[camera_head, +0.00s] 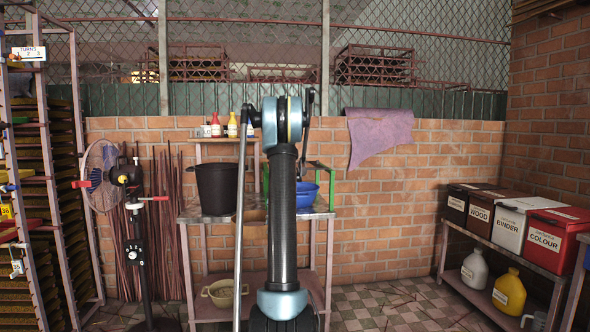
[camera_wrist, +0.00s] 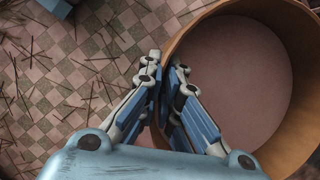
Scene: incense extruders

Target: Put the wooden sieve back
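The wooden sieve (camera_wrist: 303,90) is a round brown ring with a pinkish-grey inside, filling the right of the wrist view. My gripper (camera_wrist: 167,62) is at its left edge, one finger outside and one inside, with the wall between them. The fingers are close together and appear closed on the wall. Tiled floor shows below on the left. In the head view my arm hides the gripper. A brown curved piece (camera_head: 250,214) shows beside the arm, in front of the table; it may be the sieve, but I cannot tell for sure.
A fan (camera_head: 102,176) stands left. Labelled boxes (camera_head: 508,228) stand right. Checkered floor (camera_head: 400,302) is open between.

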